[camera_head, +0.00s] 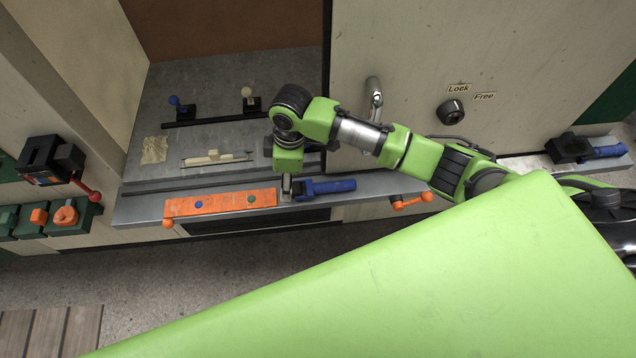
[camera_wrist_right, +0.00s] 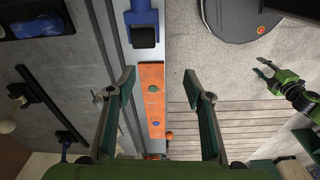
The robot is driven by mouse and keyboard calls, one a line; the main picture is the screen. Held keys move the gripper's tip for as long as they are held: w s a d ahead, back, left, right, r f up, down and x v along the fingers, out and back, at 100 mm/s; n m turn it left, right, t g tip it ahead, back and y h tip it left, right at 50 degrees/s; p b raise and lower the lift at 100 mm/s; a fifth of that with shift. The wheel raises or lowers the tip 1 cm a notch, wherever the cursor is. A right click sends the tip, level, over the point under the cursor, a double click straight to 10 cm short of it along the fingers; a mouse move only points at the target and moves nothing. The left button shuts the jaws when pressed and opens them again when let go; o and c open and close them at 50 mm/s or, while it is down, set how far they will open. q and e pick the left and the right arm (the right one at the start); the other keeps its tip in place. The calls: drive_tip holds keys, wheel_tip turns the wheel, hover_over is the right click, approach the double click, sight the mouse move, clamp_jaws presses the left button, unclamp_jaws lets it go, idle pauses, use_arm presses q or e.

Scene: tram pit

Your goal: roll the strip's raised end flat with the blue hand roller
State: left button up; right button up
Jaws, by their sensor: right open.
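The orange strip (camera_head: 222,202) lies along the front ledge of the metal bench, with a green and a blue dot on it. It also shows in the wrist view (camera_wrist_right: 152,75). The blue hand roller (camera_head: 330,186) lies just right of the strip's right end; its black drum shows in the wrist view (camera_wrist_right: 145,38). I cannot tell which end is raised. My right gripper (camera_head: 287,178) points down near the strip's right end, open and empty; its spread fingers show in the wrist view (camera_wrist_right: 165,85). My left gripper (camera_wrist_right: 268,74) shows only there, with its fingers apart, over the floor.
Levers (camera_head: 248,100), a crumpled cloth (camera_head: 153,150) and a pale-handled tool (camera_head: 215,159) are on the bench behind. An orange handle (camera_head: 412,202) sticks out at the front right. A cabinet panel with a knob (camera_head: 452,111) stands behind my arm.

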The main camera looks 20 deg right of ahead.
drive_tip(key=w+d+r+n+h, duration=0.1)
drive_tip(key=w+d+r, duration=0.1)
drive_tip(key=d+r, duration=0.25)
drive_tip(key=b, duration=0.3)
hover_over(301, 188)
drive_tip(key=shift+g, duration=0.3)
drive_tip(key=f, duration=0.7)
drive_tip(key=shift+w+a+f, duration=0.15)
drive_tip(key=shift+a+f, duration=0.05)
drive_tip(key=f+b, duration=0.6)
drive_tip(key=b, duration=0.1)
drive_tip(key=shift+d, duration=0.2)
drive_tip(key=c, duration=1.3)
